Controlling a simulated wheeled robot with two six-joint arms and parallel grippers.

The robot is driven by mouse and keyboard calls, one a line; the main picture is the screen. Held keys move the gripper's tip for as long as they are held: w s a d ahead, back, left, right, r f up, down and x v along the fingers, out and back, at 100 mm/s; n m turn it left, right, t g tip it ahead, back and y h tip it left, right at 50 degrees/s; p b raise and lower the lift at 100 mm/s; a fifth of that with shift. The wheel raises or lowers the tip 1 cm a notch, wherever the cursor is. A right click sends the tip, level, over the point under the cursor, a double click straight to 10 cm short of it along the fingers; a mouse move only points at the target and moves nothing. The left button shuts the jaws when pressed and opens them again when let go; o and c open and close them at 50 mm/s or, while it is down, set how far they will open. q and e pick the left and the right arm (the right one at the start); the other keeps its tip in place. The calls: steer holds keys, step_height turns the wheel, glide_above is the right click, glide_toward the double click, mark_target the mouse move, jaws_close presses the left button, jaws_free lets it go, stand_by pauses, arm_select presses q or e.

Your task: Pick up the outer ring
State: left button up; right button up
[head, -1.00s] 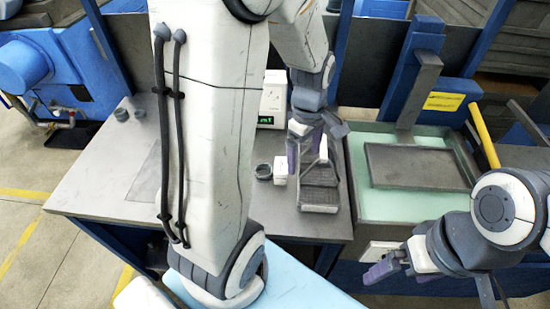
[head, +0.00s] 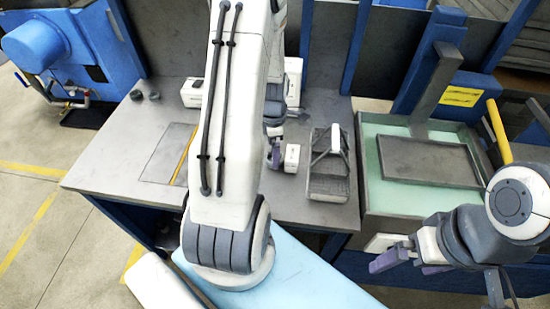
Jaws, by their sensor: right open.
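Two small dark round pieces, possibly rings, stand at the back left of the grey table: one (head: 136,95) and a smaller one (head: 154,95). I cannot tell which piece is the outer ring. My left gripper (head: 275,152) is low over the table beside a small white block (head: 291,158), partly hidden behind my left arm. Its fingers point down, and I cannot see whether they hold anything. The dark ring seen earlier beside that block is hidden now. My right gripper (head: 385,258) is open and empty, in front of the green-lined tray.
A grey wire basket with a handle (head: 328,185) stands right of the white block. The green-lined tray (head: 375,195) is further right. White boxes (head: 191,93) (head: 293,75) stand at the back. The grey table (head: 110,165) is clear at left.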

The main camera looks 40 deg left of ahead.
arm_select(q)
steer(key=shift+f, duration=1.55)
steer(key=shift+c, duration=0.3)
jaws_close()
steer(key=shift+r, duration=0.1)
